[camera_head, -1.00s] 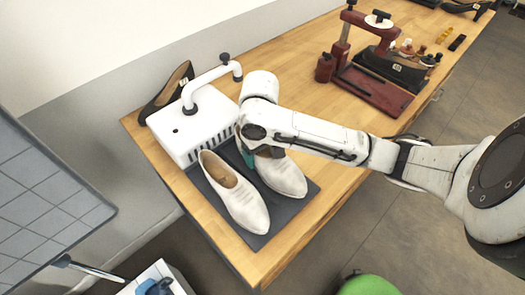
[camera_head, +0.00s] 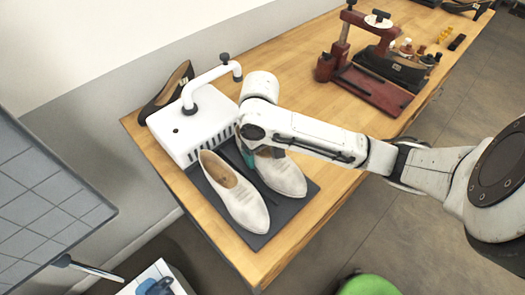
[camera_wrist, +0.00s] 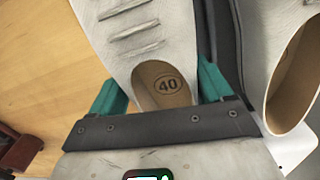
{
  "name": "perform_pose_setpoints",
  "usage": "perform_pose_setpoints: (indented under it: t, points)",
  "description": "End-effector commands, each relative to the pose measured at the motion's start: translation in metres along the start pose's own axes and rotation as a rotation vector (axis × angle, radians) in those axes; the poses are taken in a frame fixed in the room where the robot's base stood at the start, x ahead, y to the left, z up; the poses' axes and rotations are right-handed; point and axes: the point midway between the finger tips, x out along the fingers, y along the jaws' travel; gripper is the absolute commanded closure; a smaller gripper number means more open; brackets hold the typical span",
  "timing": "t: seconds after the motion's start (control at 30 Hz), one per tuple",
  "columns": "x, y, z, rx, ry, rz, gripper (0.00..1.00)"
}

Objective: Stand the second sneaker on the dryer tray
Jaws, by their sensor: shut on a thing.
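The second sneaker (camera_head: 287,179), a white shoe, is upright over the right half of the dark dryer tray (camera_head: 283,212), toe towards the front. Whether its sole rests on the tray or hangs just above cannot be told. The other white shoe (camera_head: 232,192) stands on the tray's left half, side by side with it. My gripper (camera_head: 247,157) is at the held shoe's heel, largely hidden by my arm. In the wrist view my gripper's teal fingers (camera_wrist: 160,92) close on both sides of the heel, and the insole marked 40 (camera_wrist: 166,86) shows.
The white dryer box (camera_head: 190,130) with its bent pipe (camera_head: 205,75) stands behind the tray. A black shoe (camera_head: 165,92) lies beyond it. A dark red press (camera_head: 365,85) stands at the back right. The wooden bench (camera_head: 290,50) has free room between dryer and press.

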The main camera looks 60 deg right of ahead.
Motion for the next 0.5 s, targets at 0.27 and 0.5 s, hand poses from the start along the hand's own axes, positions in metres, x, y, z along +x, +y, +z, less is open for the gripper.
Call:
perform_pose_setpoints:
  t: [0.27,0.5]
  points:
    - [0.0034,0.0001,0.0000,0.001,0.000,0.000,0.55]
    - [0.0060,-0.0001,0.0000,0.001,0.000,0.000,0.55]
